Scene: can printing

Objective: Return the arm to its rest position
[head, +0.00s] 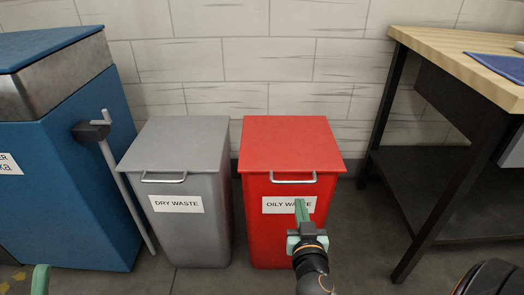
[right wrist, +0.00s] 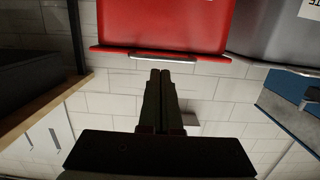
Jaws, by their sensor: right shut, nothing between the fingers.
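My right gripper (head: 301,206) is shut and empty in front of the red oily waste bin (head: 290,145), low over its front label in the head view. In the right wrist view, the two fingers of my right gripper (right wrist: 160,73) lie side by side with nothing between them. They point toward the handle and lid edge of the red bin (right wrist: 165,25), which appears upside down. A green tip of what looks like my left gripper (head: 41,279) shows at the bottom left edge of the head view. The rest of it is out of frame.
A grey dry waste bin (head: 180,145) stands left of the red bin, lid down. A blue machine (head: 70,185) with a lever stands at far left. A wooden-topped workbench (head: 455,60) with black legs stands at right. Bare floor lies between red bin and bench.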

